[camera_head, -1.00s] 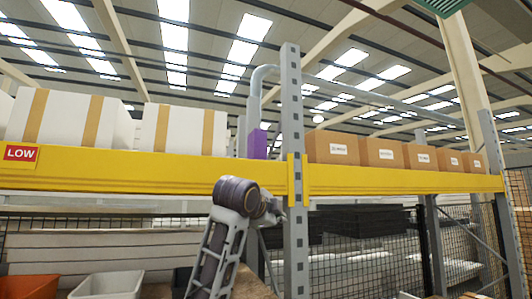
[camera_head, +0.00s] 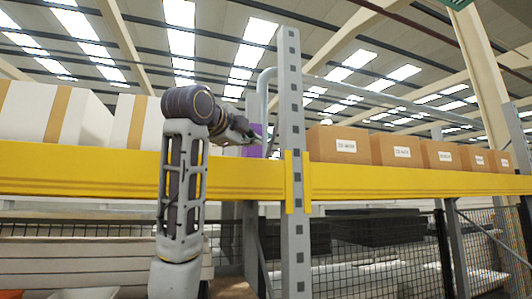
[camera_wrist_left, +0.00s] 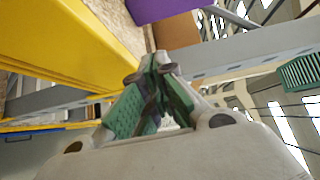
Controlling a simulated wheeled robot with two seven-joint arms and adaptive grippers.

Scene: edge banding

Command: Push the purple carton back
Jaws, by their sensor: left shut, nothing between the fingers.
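The purple carton (camera_head: 256,130) stands on the rack shelf behind the yellow beam, just left of the grey upright. My left gripper (camera_head: 255,140) is raised over the beam in front of it and hides much of it. In the left wrist view the purple carton (camera_wrist_left: 165,9) shows at the top edge, beyond the shut, empty fingers of my left gripper (camera_wrist_left: 153,68). A gap shows between fingertips and carton there. My right gripper is in neither view.
The yellow beam (camera_head: 90,170) runs along the shelf front. The grey upright (camera_head: 292,230) stands close right of my left gripper. White boxes with tan stripes (camera_head: 80,122) are on the left; several brown boxes (camera_head: 338,145) are on the right.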

